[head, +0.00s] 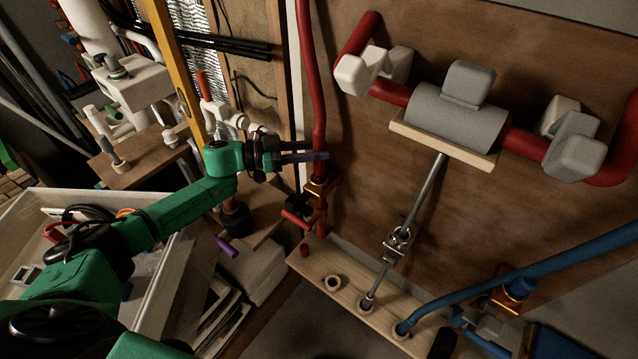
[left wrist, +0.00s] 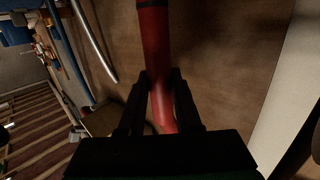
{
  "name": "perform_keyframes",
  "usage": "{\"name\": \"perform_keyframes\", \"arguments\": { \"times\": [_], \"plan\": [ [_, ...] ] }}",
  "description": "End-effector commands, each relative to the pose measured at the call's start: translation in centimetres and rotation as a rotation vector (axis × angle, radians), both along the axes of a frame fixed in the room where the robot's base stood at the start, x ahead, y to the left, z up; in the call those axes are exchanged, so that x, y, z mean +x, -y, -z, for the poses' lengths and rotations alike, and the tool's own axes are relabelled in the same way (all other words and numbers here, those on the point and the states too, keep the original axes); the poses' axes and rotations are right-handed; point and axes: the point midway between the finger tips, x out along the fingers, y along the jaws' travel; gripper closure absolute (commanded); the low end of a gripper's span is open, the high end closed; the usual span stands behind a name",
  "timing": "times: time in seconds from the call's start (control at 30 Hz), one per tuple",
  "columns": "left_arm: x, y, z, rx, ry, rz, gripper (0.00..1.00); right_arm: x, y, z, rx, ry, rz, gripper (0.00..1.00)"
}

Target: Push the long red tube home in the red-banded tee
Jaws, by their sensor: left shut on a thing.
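The long red tube (head: 316,90) runs from the top edge of the head view down the left side of the brown board. Its lower part enters a brass-coloured fitting (head: 319,188), which looks like the tee; a red band cannot be told apart clearly, nor how deep the tube sits. My left gripper (head: 312,156) is shut on the tube above this fitting. In the left wrist view the tube (left wrist: 156,50) passes between the two dark fingers (left wrist: 160,95). My right gripper is not in view.
A grey cylinder (head: 455,115) with white fittings and red pipes is mounted on the board. A wooden ledge (head: 345,295) with holes lies below. A blue tube (head: 560,265) comes in from the right. A white bin (head: 150,290) and a yellow level (head: 177,70) are on the left.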

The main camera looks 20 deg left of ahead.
Motion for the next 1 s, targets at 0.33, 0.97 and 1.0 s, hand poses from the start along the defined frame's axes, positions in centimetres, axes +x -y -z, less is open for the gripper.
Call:
{"name": "perform_keyframes", "arguments": {
  "times": [0.33,0.97,1.0],
  "plan": [
    [0.0,0.0,0.5,0.0,0.0,0.0,1.0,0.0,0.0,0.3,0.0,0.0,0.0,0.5],
    [0.0,0.0,1.2,0.0,0.0,0.0,1.0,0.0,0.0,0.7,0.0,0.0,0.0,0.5],
    [0.0,0.0,1.3,0.0,0.0,0.0,1.0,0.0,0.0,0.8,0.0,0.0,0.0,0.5]
  ]
}}
